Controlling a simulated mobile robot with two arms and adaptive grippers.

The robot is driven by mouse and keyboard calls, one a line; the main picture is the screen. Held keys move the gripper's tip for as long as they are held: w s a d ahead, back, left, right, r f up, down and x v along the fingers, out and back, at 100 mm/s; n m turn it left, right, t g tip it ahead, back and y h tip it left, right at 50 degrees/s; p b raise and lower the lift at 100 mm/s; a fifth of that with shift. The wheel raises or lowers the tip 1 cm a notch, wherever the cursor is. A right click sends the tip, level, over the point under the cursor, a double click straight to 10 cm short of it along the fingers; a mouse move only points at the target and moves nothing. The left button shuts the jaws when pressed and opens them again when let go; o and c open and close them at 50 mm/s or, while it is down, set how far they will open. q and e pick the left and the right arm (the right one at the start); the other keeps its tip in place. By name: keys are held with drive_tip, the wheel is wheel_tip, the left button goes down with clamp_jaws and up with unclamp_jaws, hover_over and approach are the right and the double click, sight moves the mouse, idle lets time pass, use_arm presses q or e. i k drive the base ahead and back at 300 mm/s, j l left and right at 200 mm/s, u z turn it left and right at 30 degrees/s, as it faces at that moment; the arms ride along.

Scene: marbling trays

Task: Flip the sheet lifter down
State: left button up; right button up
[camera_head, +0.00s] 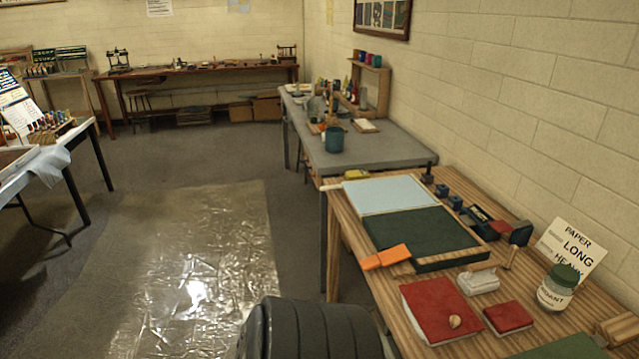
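On the wooden table at the right lies a dark green flat panel (425,232) with an orange tab (386,257) at its near left corner. A pale blue flat panel (390,195) lies against its far edge. I cannot tell for sure which part is the sheet lifter; the green panel with the orange tab may be it. The green panel looks nearly flat, with a dark raised edge at its near side. Neither of my grippers is in view.
The wooden table (352,212) also holds a red book (436,308), a smaller red pad (508,317), a white wrapped block (479,280), a green-lidded jar (557,288) and a paper sign (571,247). A grey table (375,153) stands behind. Clear plastic sheeting (200,260) covers floor at left.

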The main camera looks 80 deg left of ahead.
sight(393, 256)
drive_tip(key=u, duration=2.1)
